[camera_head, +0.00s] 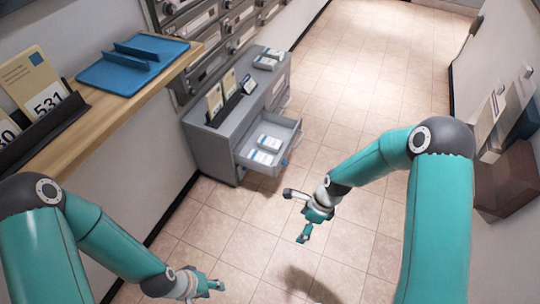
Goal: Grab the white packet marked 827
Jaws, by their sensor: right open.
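White packets with blue marks lie in the open drawer of a grey cabinet: one packet (269,143) towards the back and another (262,157) nearer the front. More white packets (268,60) lie on the cabinet top at its far end. Their print is too small to read, so I cannot tell which is marked 827. My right gripper (296,216) is open and empty, in front of the open drawer and apart from it. My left gripper (212,285) is low at the bottom of the view, away from the packets; its finger opening is unclear.
The open drawer (290,128) juts out from the grey cabinet (208,146). Cards stand in a dark holder on its top. A wooden counter (110,113) at left bears a blue tray (105,75) and a card marked 531 (35,85). Tiled floor is clear beyond.

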